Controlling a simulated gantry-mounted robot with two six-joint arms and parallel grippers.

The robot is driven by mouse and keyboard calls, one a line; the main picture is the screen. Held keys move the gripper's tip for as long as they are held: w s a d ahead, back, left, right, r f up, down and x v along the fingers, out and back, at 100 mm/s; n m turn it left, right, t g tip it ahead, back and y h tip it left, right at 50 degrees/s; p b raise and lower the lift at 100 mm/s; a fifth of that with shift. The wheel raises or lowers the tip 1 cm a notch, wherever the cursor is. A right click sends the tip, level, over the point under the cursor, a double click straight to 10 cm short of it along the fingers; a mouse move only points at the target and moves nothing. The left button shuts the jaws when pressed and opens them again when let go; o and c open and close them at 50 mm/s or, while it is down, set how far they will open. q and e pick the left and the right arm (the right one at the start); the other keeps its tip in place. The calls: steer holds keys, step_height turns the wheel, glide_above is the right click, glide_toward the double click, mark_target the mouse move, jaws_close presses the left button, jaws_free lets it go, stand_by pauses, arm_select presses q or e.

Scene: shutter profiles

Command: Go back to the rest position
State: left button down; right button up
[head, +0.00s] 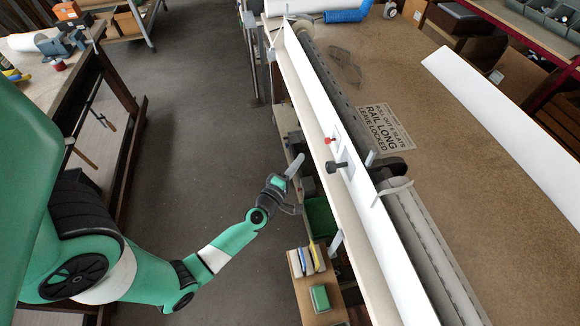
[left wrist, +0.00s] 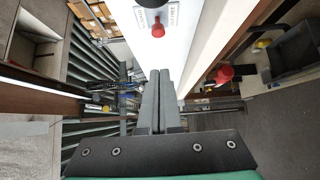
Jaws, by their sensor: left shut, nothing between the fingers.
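My left gripper (head: 298,160) is in the middle of the head view, left of the long white rail (head: 312,105) and over the bench's near edge. In the left wrist view its two grey fingers (left wrist: 161,78) are pressed together with nothing between them. The rail carries a small plate with a red knob (head: 327,141) and a black knob (head: 337,166). The red knob also shows in the left wrist view (left wrist: 157,30), beyond the fingertips and apart from them. My right gripper is in neither view.
The brown bench (head: 440,200) holds a printed sign (head: 384,127) and a loose white slat (head: 510,125). Below its near edge stand a green bin (head: 321,216) and a wooden shelf (head: 318,288). Clear grey floor (head: 205,100) lies left of my gripper, toward a wooden table (head: 75,85).

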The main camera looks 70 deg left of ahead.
arm_select(q)
steer(key=v, duration=0.3)
steer(key=shift+s+d, duration=0.25)
steer(key=shift+s, duration=0.05)
